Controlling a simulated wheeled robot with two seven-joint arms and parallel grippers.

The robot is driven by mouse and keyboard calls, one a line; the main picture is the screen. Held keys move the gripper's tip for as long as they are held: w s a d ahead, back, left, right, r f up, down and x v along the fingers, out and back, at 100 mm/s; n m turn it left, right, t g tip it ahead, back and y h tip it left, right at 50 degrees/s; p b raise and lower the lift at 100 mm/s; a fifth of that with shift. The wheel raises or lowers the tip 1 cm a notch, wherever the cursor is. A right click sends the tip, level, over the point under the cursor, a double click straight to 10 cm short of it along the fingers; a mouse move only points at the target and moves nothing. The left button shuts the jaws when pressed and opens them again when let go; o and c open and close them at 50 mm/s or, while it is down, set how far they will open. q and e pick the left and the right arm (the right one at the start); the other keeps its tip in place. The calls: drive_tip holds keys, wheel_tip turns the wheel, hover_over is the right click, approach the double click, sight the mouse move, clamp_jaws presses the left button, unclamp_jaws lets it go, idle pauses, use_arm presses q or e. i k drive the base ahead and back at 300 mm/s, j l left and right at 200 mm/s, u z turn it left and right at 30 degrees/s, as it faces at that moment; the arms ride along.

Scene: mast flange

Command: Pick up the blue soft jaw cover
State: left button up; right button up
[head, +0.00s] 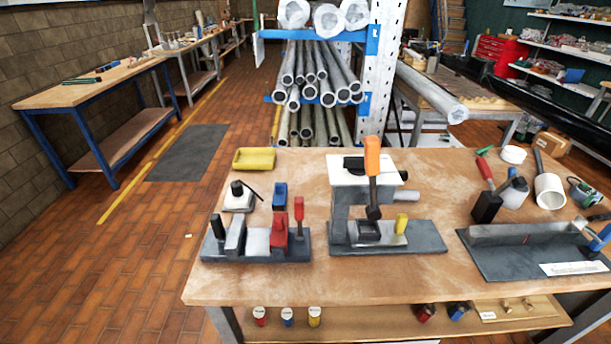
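A small upright blue block (280,196), which looks like the blue soft jaw cover, stands on the wooden workbench (300,285), left of its middle. It is just behind a grey clamping fixture (257,243) that carries a red block (279,232) and a red-handled part (299,211). The fixture may hide the foot of the blue block. Neither of my grippers is in view.
A dark plate fixture (530,249) is at the right. The bench's front strip is clear.

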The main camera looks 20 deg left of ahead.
sight(280, 193)
drive_tip(key=j+u, duration=0.1)
drive_tip(key=u, duration=0.3)
drive_tip(key=i+j+u, duration=0.1)
drive_tip(key=u, duration=0.25)
drive_tip(key=j+u, duration=0.1)
drive_tip(key=u, duration=0.3)
drive_tip(key=k+z, duration=0.35)
drive_tip(key=k+l+z, duration=0.55)
drive_tip(key=k+z, duration=0.15)
drive_tip(key=i+j+z, duration=0.1)
drive_tip(key=j, duration=0.5)
drive_tip(key=i+j+z, duration=0.1)
drive_tip(key=i+j, duration=0.2)
drive_tip(key=j, duration=0.3)
drive_tip(key=i+j+z, duration=0.1)
drive_tip(key=j, duration=0.5)
drive_tip(key=i+j+z, duration=0.1)
drive_tip(key=j, duration=0.55)
drive_tip(key=i+j+z, duration=0.1)
drive_tip(key=j, duration=0.5)
drive_tip(key=i+j+z, duration=0.1)
drive_tip(key=j, duration=0.55)
drive_tip(key=i, duration=0.1)
